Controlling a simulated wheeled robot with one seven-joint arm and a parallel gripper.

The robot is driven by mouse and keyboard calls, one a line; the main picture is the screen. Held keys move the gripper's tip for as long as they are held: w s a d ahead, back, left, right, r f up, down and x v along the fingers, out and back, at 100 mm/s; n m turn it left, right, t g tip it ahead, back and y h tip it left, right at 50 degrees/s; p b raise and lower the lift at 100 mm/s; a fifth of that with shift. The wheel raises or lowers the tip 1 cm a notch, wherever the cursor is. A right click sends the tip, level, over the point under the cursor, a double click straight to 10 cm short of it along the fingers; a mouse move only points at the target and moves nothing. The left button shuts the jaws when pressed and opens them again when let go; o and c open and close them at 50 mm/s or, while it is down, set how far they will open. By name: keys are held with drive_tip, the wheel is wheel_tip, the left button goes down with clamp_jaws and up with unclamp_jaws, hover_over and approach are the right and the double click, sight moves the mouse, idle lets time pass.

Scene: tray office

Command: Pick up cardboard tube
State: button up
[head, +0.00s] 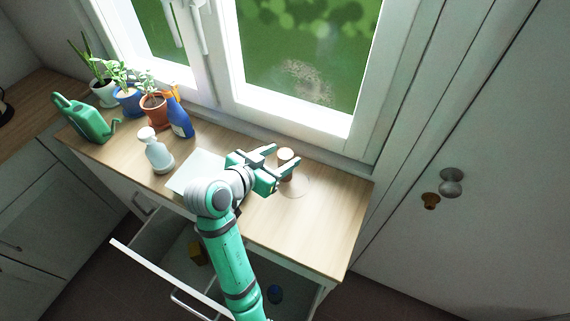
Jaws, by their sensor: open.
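A short upright cylinder with a pale top and brown side (286,155), which looks like the cardboard tube, stands on the wooden counter near the window. My gripper (284,158) is open at the tube, with one finger on either side of it in the picture. The near finger hides the tube's lower part. I cannot tell whether the fingers touch it.
A light flat panel (190,174), white spray bottle (157,152), blue spray bottle (180,122), potted plants (153,108) and green watering can (85,120) stand left. An open drawer (150,262) is below. The counter's right end is clear.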

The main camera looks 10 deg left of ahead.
drive_tip(key=w+d, duration=0.1)
drive_tip(key=w+d+f, duration=0.1)
drive_tip(key=shift+w+f, duration=0.1)
drive_tip(key=shift+w, duration=0.3)
drive_tip(key=shift+w+d+f, duration=0.3)
drive_tip(key=shift+w, duration=0.3)
drive_tip(key=c, duration=1.1)
